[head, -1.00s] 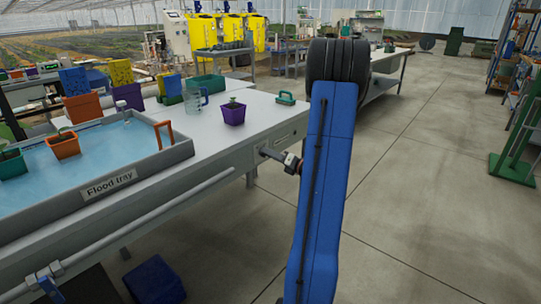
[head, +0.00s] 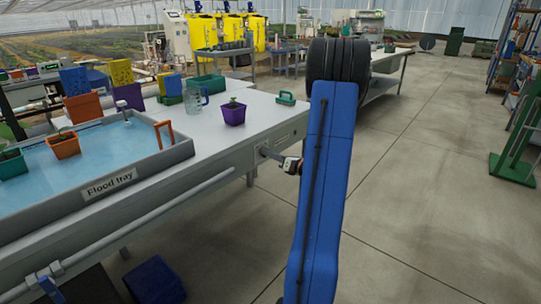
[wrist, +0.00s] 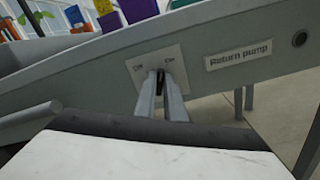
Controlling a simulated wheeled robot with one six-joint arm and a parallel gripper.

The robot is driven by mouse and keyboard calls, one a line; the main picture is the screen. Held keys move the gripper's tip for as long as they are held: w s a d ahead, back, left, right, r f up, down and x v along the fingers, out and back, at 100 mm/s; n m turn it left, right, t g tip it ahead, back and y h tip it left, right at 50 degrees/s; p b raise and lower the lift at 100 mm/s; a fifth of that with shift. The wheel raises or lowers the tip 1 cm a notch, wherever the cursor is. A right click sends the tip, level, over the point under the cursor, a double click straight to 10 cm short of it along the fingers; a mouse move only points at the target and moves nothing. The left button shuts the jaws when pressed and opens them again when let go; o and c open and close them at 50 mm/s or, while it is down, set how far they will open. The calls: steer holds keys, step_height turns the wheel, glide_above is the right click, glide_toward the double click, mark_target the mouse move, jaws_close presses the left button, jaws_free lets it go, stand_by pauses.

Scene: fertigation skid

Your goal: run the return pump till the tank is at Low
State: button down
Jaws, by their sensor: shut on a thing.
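My gripper (wrist: 162,82) is shut on the dark switch lever (wrist: 160,84) of the return pump, on a pale plate (wrist: 137,82) on the bench's side. Small words stand left and right of the lever, seemingly Off and On; the fingers partly hide it, and I cannot tell which way it is set. The Return pump label (wrist: 238,55) is to its right. In the head view my gripper (head: 264,152) reaches the bench side from the right. The flood tray (head: 112,186) holds blue water. I cannot make out a tank or a Low mark.
On the bench (head: 203,146) stand a purple pot with a plant (head: 234,114), a clear jug (head: 191,98) and a green-handled thing (head: 286,98). A pipe (head: 150,215) runs along the bench front.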

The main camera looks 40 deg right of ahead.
steer(key=n, duration=1.3)
steer(key=shift+a+f+n, duration=0.1)
steer(key=shift+a+n, duration=0.2)
steer(key=shift+n, duration=0.1)
stand_by(0.4)
steer(key=c, duration=1.8)
jaws_free()
steer(key=shift+c, duration=0.2)
steer(key=shift+s, duration=0.1)
steer(key=s+d, duration=0.1)
steer(key=s, duration=1.6)
steer(key=shift+s+d, duration=0.15)
steer(key=shift+d, duration=0.05)
